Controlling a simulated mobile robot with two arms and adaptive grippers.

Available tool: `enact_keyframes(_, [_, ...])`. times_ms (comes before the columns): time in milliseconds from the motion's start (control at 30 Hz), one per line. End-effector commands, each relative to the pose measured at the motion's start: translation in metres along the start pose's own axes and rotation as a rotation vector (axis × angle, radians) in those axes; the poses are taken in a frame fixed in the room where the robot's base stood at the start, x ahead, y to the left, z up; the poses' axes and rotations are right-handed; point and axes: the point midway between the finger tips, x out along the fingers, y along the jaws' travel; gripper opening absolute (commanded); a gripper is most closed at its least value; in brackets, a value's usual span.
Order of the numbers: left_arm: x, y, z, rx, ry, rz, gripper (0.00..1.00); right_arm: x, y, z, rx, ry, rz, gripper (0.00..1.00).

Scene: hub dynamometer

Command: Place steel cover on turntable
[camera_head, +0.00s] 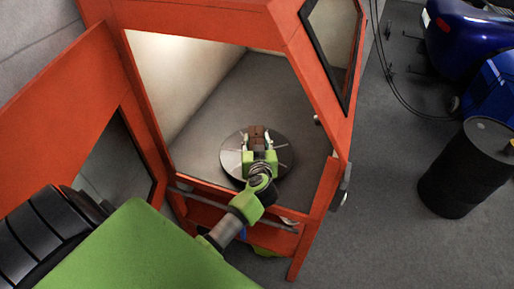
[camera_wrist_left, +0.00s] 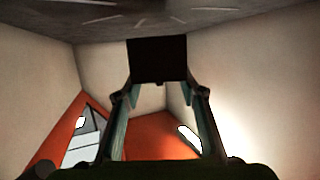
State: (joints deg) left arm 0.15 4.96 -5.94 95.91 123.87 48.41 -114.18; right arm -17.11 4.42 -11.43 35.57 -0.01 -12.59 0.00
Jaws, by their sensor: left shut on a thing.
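The turntable (camera_head: 285,163) is a dark round disc with pale radial lines, on the floor of the orange cabinet. Part of a grey surface with pale lines, apparently the turntable (camera_wrist_left: 220,12), crosses the top of the left wrist view. My left gripper (camera_head: 258,147) reaches in through the opening, over the disc. It is shut on a small boxy piece, apparently the steel cover (camera_head: 257,132), brown here and a dark square between the fingers in the left wrist view (camera_wrist_left: 158,60). Whether the cover touches the disc, I cannot tell. My right gripper is not in view.
The orange cabinet (camera_head: 200,28) has pale inner walls and a low front rail (camera_head: 312,205) beneath my arm. An open orange door (camera_head: 60,85) stands at the left. A black drum (camera_head: 455,175) and a blue machine (camera_head: 475,35) stand at the right.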

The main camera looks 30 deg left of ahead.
Motion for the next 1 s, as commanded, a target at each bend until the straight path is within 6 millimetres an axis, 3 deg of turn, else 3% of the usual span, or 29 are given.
enact_keyframes(133, [0.011, 0.001, 0.006, 0.000, 0.003, -0.001, 0.04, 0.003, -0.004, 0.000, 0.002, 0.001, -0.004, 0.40])
enact_keyframes(333, [0.019, 0.002, 0.032, 0.000, 0.002, 0.001, 0.04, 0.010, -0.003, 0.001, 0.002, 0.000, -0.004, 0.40])
enact_keyframes(733, [0.020, 0.002, 0.035, 0.001, 0.003, 0.000, 0.04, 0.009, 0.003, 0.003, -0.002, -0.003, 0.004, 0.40])
enact_keyframes(767, [0.020, 0.001, 0.038, 0.000, 0.000, -0.001, 0.40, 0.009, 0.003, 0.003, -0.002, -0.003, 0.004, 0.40])
enact_keyframes(800, [0.020, 0.001, 0.037, 0.000, 0.000, 0.000, 0.50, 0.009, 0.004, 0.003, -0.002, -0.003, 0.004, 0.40])
enact_keyframes(833, [0.020, 0.001, 0.037, 0.000, 0.000, 0.000, 0.54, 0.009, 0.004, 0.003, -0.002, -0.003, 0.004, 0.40])
enact_keyframes(1000, [0.020, 0.001, 0.037, 0.000, 0.000, -0.001, 0.54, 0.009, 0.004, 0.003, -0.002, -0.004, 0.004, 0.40])
